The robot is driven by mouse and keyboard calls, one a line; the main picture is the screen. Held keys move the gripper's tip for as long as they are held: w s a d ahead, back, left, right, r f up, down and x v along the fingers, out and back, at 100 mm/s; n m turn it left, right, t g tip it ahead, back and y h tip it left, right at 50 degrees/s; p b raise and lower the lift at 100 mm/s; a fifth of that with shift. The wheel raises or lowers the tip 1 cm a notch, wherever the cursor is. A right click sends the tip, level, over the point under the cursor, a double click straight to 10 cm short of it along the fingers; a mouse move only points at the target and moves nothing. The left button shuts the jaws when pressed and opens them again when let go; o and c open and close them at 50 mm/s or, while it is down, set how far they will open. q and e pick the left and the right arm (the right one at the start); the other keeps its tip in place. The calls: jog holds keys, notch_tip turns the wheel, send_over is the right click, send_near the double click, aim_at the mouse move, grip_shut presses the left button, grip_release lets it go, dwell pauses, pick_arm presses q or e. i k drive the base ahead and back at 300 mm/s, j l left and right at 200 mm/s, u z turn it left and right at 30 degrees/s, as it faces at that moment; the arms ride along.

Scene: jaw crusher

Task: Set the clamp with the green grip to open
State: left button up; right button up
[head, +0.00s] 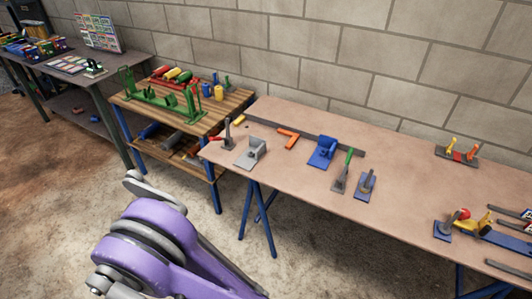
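The clamp with the green grip (348,158) stands on the long brown-topped table, right of the middle of the head view. Its green grip points up and leans slightly to the right, above a small grey base. The clamp is too small in view to tell whether its jaw is open or closed. Neither of my grippers shows. A purple and grey part of my own arm fills the lower left, well apart from the clamp.
A blue clamp (367,184) stands close right of it, and a blue block (322,152) to its left. A grey bracket (252,153) and an orange angle piece (287,138) lie further left.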

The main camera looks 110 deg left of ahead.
aim_at(351, 151)
jog(key=u, duration=3.4)
